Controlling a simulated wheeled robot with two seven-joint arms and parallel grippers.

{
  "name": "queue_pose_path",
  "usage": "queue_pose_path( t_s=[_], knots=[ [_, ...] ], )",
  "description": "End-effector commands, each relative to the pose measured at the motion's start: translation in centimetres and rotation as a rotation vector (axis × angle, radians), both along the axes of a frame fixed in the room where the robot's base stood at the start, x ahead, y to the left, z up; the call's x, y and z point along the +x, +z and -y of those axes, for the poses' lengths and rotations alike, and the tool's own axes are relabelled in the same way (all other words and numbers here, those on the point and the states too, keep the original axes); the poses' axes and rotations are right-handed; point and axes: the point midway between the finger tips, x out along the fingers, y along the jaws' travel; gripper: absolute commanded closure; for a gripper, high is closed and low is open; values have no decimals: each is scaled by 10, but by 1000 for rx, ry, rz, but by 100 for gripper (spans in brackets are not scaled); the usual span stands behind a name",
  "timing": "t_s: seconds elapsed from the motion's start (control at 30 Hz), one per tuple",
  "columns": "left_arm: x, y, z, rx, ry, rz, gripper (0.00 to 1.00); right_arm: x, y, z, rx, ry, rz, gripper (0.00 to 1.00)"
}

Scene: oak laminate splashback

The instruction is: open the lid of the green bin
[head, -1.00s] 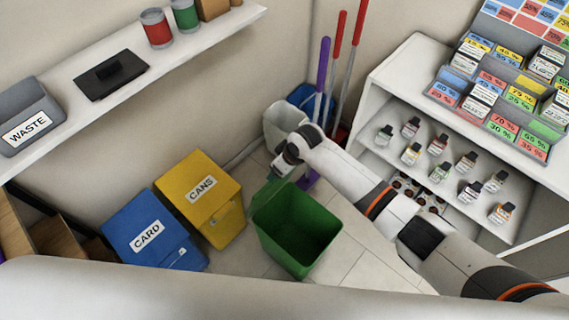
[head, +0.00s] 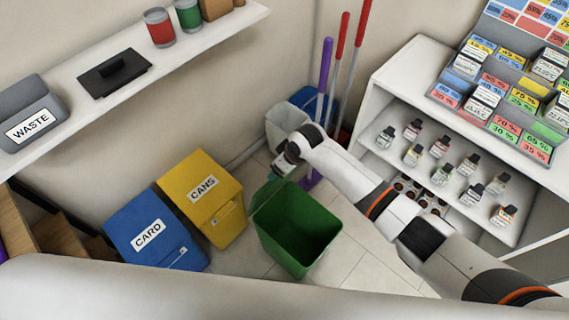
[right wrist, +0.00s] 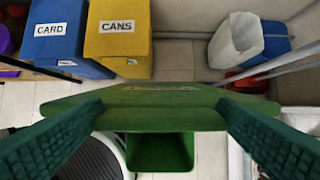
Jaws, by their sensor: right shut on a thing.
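The green bin (head: 298,235) stands on the floor in the middle of the head view, its top open and its empty dark inside showing. My right gripper is shut on the lid. My left gripper is not in view.
A yellow CANS bin (head: 205,205) and blue CARD bin (head: 150,240) stand left of the green bin. A white bin (head: 287,122) and mop handles (head: 325,75) stand behind. A shelf unit with small bottles (head: 440,150) is at right. Floor right of the bin is clear.

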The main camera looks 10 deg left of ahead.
Motion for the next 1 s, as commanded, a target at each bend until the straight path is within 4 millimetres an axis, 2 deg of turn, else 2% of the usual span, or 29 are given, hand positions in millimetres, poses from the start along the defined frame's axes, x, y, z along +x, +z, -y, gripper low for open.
queue_pose_path(
  t_s=[0.27, 0.3, 0.4, 0.73, 0.87, 1.0],
  knots=[
    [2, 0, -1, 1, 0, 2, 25, 0, -2, 3, -10, 0, -2, 60],
    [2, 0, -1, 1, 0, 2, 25, 0, -2, 3, -11, 0, -2, 17],
    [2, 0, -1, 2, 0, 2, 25, 0, -2, 3, -9, 1, -2, 1],
    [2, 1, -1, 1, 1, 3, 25, -1, 4, 3, -5, 0, -1, 0],
    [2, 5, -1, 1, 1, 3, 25, -4, 21, 8, -3, 0, 1, 0],
    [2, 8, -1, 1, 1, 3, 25, -11, 50, 17, -4, 1, 2, 0]
  ],
)
